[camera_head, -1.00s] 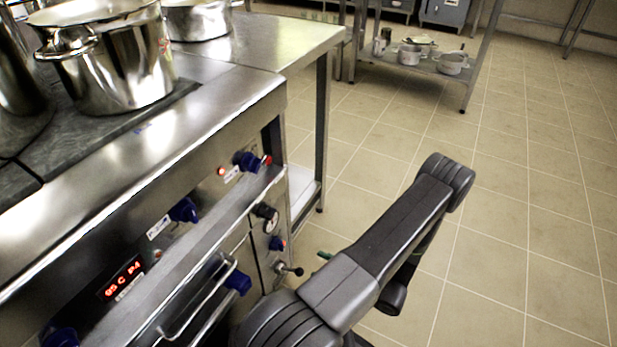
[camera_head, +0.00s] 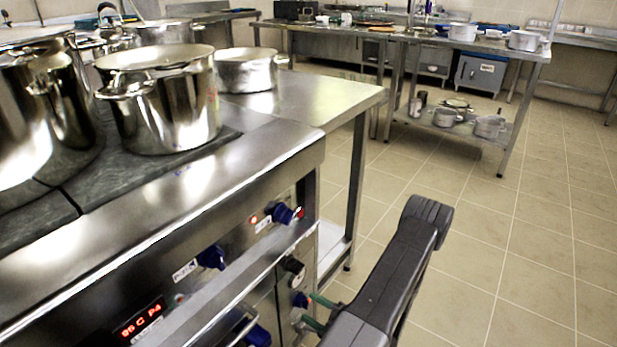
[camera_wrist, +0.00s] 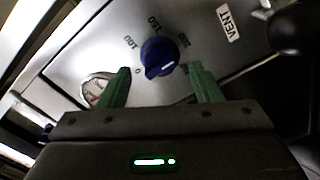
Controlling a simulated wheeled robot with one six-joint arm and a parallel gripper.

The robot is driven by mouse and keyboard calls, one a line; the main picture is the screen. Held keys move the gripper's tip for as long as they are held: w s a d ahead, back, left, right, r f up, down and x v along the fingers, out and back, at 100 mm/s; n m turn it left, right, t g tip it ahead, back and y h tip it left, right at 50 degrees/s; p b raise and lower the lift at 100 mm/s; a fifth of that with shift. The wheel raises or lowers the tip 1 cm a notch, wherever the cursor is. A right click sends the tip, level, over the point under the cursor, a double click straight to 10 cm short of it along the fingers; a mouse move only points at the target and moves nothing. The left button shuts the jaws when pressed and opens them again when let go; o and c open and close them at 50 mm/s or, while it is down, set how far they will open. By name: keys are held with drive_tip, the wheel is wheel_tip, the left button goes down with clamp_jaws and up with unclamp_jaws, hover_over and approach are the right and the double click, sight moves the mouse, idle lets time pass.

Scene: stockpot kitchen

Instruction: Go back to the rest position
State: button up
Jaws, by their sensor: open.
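My gripper (camera_wrist: 158,88) has two green fingers, spread apart with nothing between them. In the wrist view a blue knob (camera_wrist: 159,57) with a white mark shows beyond and between the fingertips, on a steel panel with numbers around it. I see a gap and cannot tell how wide it is. In the head view the green fingers (camera_head: 318,311) show in part beside the front of the stove (camera_head: 215,235), close to its lower right controls. My dark arm hides part of them.
A round gauge (camera_wrist: 96,88) and a VENT label (camera_wrist: 228,22) are on the panel. A steel table (camera_head: 475,42) with pots stands behind. The tiled floor (camera_head: 490,240) at right is clear.

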drive_tip(key=shift+x, duration=1.2)
drive_tip(key=shift+d, duration=0.1)
drive_tip(key=p+v, duration=0.3)
drive_tip(key=v, duration=1.1)
drive_tip(key=b+x, duration=0.3)
drive_tip(key=x, duration=1.1)
drive_tip(key=shift+a+f, duration=0.1)
drive_tip(key=shift+a, duration=0.2)
drive_tip(key=shift+d+n, duration=0.2)
drive_tip(key=shift+n, duration=0.6)
drive_tip(key=n, duration=0.6)
drive_tip(key=shift+b, duration=0.3)
drive_tip(key=n, duration=0.4)
drive_tip(key=shift+n+p, duration=0.3)
drive_tip(key=shift+n, duration=2)
